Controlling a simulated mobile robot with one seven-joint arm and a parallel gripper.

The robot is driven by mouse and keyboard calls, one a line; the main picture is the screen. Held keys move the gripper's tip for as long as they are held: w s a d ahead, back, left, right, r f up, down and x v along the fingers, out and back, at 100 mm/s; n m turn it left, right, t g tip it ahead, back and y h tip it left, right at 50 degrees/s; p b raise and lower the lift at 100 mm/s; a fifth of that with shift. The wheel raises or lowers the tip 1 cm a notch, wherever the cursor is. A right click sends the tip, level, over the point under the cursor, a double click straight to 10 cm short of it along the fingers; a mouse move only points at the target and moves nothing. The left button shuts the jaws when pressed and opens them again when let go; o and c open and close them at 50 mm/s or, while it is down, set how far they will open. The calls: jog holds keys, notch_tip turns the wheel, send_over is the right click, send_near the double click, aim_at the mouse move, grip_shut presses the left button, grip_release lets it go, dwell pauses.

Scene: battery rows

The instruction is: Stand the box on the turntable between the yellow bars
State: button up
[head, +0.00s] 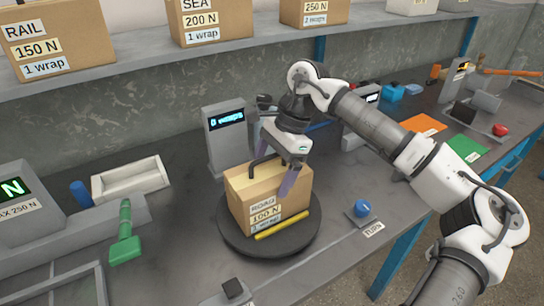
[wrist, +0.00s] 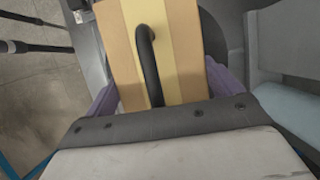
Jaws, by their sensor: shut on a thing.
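The cardboard box (head: 240,198), labelled ROAD, 100 N, 1 wrap, is upright over the dark round turntable (head: 303,240). It has a black handle on top, and its top with the handle (wrist: 148,60) fills the middle of the wrist view. One yellow bar (head: 283,226) lies along the box's front side on the turntable; the other bar is hidden. My gripper (head: 273,160) is shut on the box, with purple fingers on two opposite sides. I cannot tell whether the box's underside touches the turntable.
A grey display post (head: 226,140) stands right behind the turntable. A blue button (head: 362,208) labelled TURN is to its right. A green tool (head: 125,235) and a white tray (head: 130,180) lie to the left. A shelf (head: 150,62) with boxes runs above.

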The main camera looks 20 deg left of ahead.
jog(key=shift+r, duration=0.1)
jog(key=o, duration=1.8)
jog(key=shift+c, duration=0.2)
jog(key=shift+w+d+r, duration=0.1)
jog(key=shift+w+r, duration=0.1)
jog(key=shift+r, duration=0.15)
jog(key=b+v, duration=0.1)
jog(key=v, duration=1)
jog(key=shift+s+r, duration=0.1)
